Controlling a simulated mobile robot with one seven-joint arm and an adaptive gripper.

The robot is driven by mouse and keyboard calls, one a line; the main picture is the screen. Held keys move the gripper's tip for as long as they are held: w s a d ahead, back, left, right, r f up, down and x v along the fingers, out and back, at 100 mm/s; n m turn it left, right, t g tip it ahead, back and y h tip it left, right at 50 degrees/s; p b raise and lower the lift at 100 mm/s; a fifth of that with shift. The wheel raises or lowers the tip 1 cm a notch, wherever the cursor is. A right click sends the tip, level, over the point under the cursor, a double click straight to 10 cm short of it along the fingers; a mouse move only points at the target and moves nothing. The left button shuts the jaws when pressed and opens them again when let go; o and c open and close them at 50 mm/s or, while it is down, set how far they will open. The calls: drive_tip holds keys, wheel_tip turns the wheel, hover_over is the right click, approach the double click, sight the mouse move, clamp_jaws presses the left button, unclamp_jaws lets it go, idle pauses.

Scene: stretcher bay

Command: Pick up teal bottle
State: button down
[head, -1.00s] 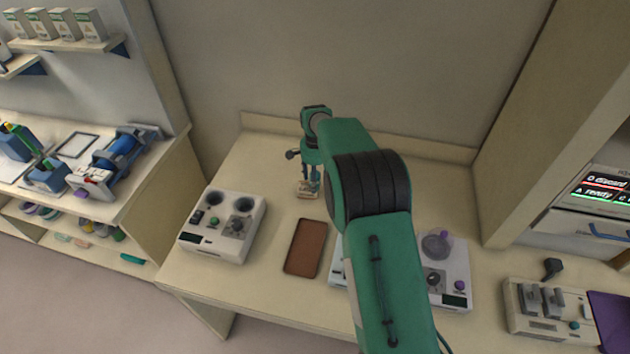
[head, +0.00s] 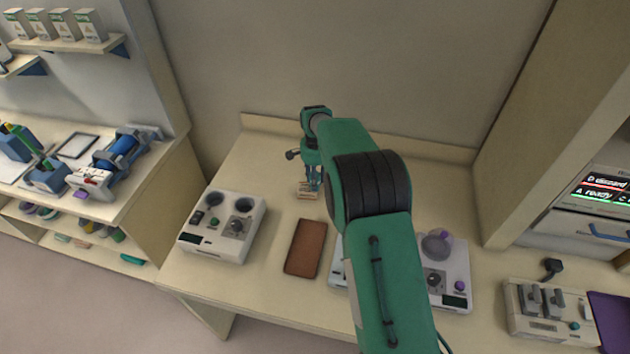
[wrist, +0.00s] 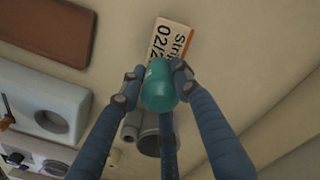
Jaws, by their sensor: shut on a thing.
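The teal bottle (wrist: 158,88) is between the two fingertips of my gripper (wrist: 155,72) in the wrist view, with a fingertip pressed to each side. My gripper is shut on it. In the head view my gripper (head: 313,186) points down over the back part of the counter. The bottle cannot be made out there. A pale printed label or card (wrist: 170,42) lies just beyond the bottle in the wrist view. I cannot tell whether the bottle is clear of the counter.
A brown pad (head: 305,248) lies on the counter (head: 262,185). A white device with two round wells (head: 222,228) is left of it. Another device with a grey cup (head: 436,246) stands right, partly behind my arm. The back wall is close behind my gripper.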

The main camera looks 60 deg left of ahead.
drive_tip(key=shift+r, duration=0.2)
drive_tip(key=shift+r, duration=1.35)
drive_tip(key=shift+d+r, duration=0.1)
drive_tip(key=shift+r, duration=0.15)
drive_tip(key=s+d, duration=0.3)
drive_tip(key=d, duration=0.4)
drive_tip(key=s+d+r+b, duration=0.1)
drive_tip(key=s+d, duration=0.2)
drive_tip(key=d, duration=0.4)
drive_tip(key=shift+s+d+r, duration=0.2)
drive_tip(key=shift+d+r, duration=0.05)
drive_tip(key=shift+a, duration=0.1)
drive_tip(key=m+p, duration=0.1)
drive_tip(key=s+a+m+p, duration=0.1)
drive_tip(key=m, duration=0.1)
drive_tip(key=m+p, duration=0.1)
drive_tip(key=shift+s+a+m, duration=0.3)
drive_tip(key=shift+s+a, duration=0.05)
drive_tip(key=shift+s, duration=0.05)
